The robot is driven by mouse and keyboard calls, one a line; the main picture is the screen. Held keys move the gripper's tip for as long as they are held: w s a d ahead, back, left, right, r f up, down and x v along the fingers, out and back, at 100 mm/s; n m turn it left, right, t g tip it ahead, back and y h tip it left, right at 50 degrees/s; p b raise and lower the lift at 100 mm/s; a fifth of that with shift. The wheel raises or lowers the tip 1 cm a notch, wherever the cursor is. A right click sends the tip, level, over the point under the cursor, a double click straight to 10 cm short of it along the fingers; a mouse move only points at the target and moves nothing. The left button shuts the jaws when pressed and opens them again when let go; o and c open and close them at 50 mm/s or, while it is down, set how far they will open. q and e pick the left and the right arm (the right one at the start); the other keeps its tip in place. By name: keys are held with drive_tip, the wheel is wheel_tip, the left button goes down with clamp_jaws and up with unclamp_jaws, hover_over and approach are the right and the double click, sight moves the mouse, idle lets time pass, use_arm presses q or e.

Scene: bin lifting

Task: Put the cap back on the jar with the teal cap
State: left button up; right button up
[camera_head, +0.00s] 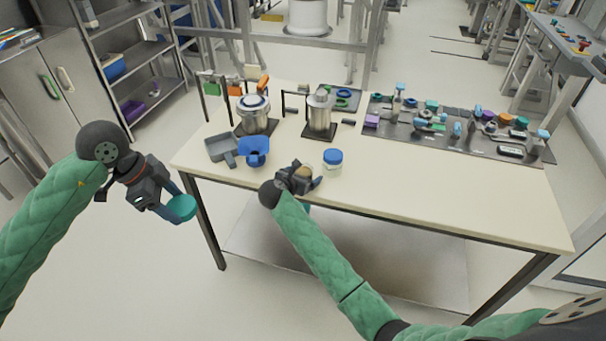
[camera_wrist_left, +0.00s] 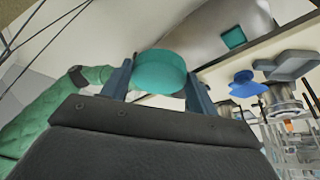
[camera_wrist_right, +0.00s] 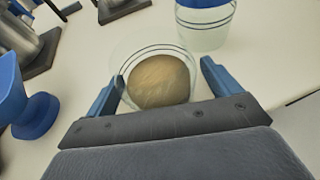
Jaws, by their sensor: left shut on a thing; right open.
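The teal cap (camera_head: 182,210) is held between the fingers of my left gripper (camera_head: 176,201), out to the left of the table and off it. In the left wrist view the cap (camera_wrist_left: 160,72) sits between both fingers. An uncapped clear jar (camera_wrist_right: 158,82) with brown contents stands upright on the table. My right gripper (camera_wrist_right: 160,88) is open with one finger on each side of this jar; I cannot tell whether they touch it. In the head view the right gripper (camera_head: 312,180) partly hides the jar (camera_head: 305,168).
A jar with a blue cap (camera_head: 332,160) stands just right of the open jar. A blue funnel (camera_head: 254,150), a grey scoop (camera_head: 221,149) and two metal pots (camera_head: 254,118) stand to the left and behind. A dark mat (camera_head: 455,132) with small parts covers the right rear; the front right is clear.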

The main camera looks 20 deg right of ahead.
sight(303, 163)
drive_tip(key=shift+c, duration=0.2)
